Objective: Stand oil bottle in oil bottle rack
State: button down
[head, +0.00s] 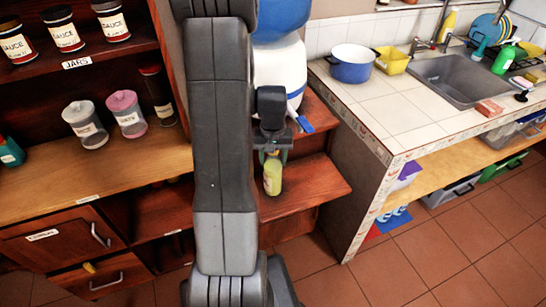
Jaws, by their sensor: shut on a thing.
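A yellow-green oil bottle (272,177) hangs roughly upright below my gripper (272,152) in the middle of the head view. My gripper is shut on the top of the bottle. The bottle is in front of a low reddish wooden shelf (318,182); I cannot tell whether its base touches the wood. I cannot make out a separate oil bottle rack or read a label for one. My arm hides much of the furniture to the left of the bottle.
A blue-and-white object stands behind my gripper. Left is a shelf (85,190) with jars (126,113) and drawers below. Right is a tiled counter (395,118) with a blue pot (352,65) and sink (462,80). The floor (400,270) at lower right is clear.

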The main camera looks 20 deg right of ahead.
jog(key=c, duration=1)
grip_release()
jog(key=shift+f, duration=0.15)
jog(key=shift+c, duration=0.2)
jog(key=o, duration=0.4)
